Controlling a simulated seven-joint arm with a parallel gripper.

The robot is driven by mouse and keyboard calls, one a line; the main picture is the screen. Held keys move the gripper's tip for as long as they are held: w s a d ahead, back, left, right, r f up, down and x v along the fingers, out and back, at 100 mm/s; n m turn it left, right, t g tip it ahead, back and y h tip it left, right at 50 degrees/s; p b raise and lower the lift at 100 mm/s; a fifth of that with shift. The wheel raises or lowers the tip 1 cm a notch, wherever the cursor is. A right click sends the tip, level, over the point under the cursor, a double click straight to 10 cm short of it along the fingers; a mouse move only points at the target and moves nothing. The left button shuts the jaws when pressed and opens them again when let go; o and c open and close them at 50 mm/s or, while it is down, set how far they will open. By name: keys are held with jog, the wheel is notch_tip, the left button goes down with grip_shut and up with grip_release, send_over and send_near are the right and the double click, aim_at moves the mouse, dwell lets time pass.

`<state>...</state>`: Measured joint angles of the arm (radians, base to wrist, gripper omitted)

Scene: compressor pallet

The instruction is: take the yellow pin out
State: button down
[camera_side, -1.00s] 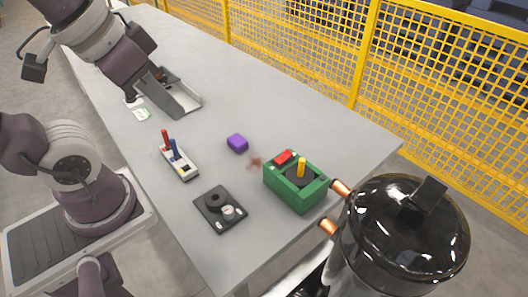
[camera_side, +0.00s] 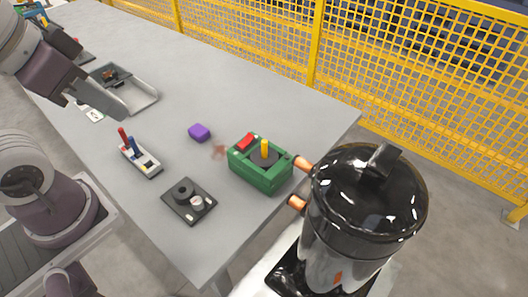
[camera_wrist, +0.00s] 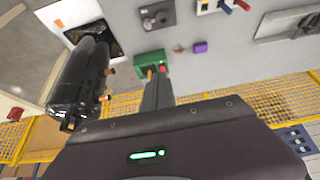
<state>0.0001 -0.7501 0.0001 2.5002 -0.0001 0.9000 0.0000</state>
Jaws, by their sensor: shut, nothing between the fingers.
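The yellow pin (camera_side: 264,148) stands upright in a black round plate on top of the green box (camera_side: 262,178), near the table's front right edge. A red block sits beside it on the box. In the wrist view the yellow pin (camera_wrist: 149,74) and the green box (camera_wrist: 148,62) show just beyond the fingertips in the picture. My gripper (camera_side: 120,110) is at the upper left in the side view, in front of the grey tray, well away from the pin. Its fingers (camera_wrist: 157,82) are shut and empty.
A black glossy compressor (camera_side: 365,205) with copper stubs stands right of the green box. A purple block (camera_side: 199,132), a lever block (camera_side: 140,158), a dark plate with knobs (camera_side: 189,201) and a grey tray (camera_side: 142,94) are on the table. A yellow fence (camera_side: 420,90) runs behind.

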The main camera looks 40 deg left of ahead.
jog(key=c, duration=1.3)
grip_release()
jog(key=n+g+h, duration=0.7)
jog(key=n+h, duration=0.3)
jog(key=n, duration=0.4)
send_over(264, 147)
jog(key=s+a, duration=0.3)
jog(key=a, duration=0.2)
notch_tip(264, 147, down, 15)
jog(key=w+f+n, duration=0.1)
jog(key=f, duration=0.1)
jog(key=w+a+f+n+t+h, duration=0.1)
jog(key=f, duration=0.1)
jog(key=w+f+n+h, duration=0.1)
jog(key=f+n, duration=0.1)
jog(key=shift+w+a+f, duration=0.1)
jog(key=shift+a+f, duration=0.1)
jog(key=shift+f, duration=0.1)
jog(key=x, duration=0.7)
jog(key=shift+w+f, duration=0.1)
jog(key=shift+w, duration=0.25)
